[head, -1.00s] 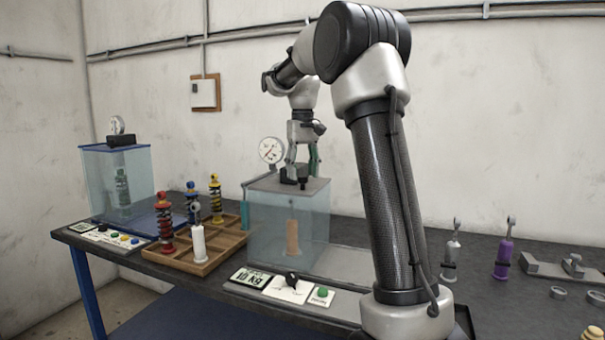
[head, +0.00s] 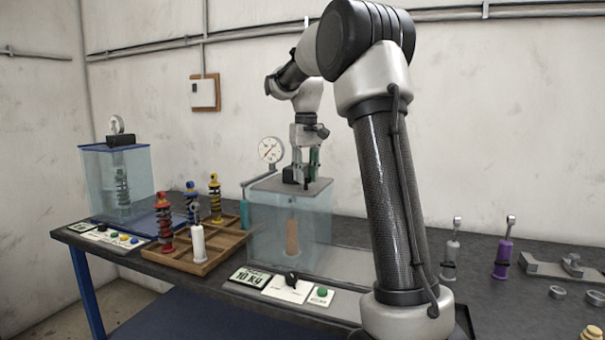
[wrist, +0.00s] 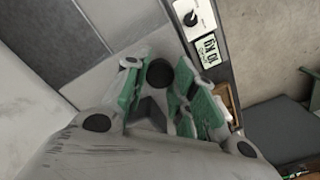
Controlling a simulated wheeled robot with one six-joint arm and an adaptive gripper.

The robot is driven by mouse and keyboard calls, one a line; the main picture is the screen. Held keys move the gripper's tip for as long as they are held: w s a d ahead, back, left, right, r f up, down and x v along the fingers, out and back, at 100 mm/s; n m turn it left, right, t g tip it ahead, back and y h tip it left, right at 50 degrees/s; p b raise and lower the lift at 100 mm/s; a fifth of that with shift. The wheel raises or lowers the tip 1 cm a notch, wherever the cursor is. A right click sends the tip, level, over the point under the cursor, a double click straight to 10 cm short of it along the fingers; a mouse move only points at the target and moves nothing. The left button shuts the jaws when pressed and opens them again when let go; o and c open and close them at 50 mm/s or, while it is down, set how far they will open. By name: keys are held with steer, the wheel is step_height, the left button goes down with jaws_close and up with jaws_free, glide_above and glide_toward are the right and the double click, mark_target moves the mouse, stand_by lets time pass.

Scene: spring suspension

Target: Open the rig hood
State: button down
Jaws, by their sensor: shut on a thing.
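The rig hood (head: 265,230) is a clear, bluish box with a grey top plate, standing at the middle of the bench. Its lid looks down, and a tan cylinder (head: 292,236) shows inside. A black handle (head: 290,175) sits on top. My gripper (head: 303,178) points down over the top plate, with its green-padded fingers shut on the handle. In the wrist view my gripper (wrist: 157,92) has its green pads on both sides of a dark block, with a round black knob (wrist: 160,72) beyond. The exact contact is partly hidden.
A gauge (head: 271,150) stands behind the hood. A wooden tray (head: 215,258) with several shock absorbers lies to the left, and a second clear box (head: 100,185) with a blue rim is beyond it. Controls (head: 290,288) line the front edge. Grey and purple (head: 504,260) dampers stand at right.

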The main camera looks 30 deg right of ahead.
steer(key=s+d, duration=1.1)
steer(key=s, duration=0.3)
steer(key=shift+s+d, duration=0.2)
steer(key=shift+s, duration=0.1)
steer(key=c, duration=1.1)
jaws_free()
steer(key=shift+c, duration=0.2)
step_height(320, 180, up, 12)
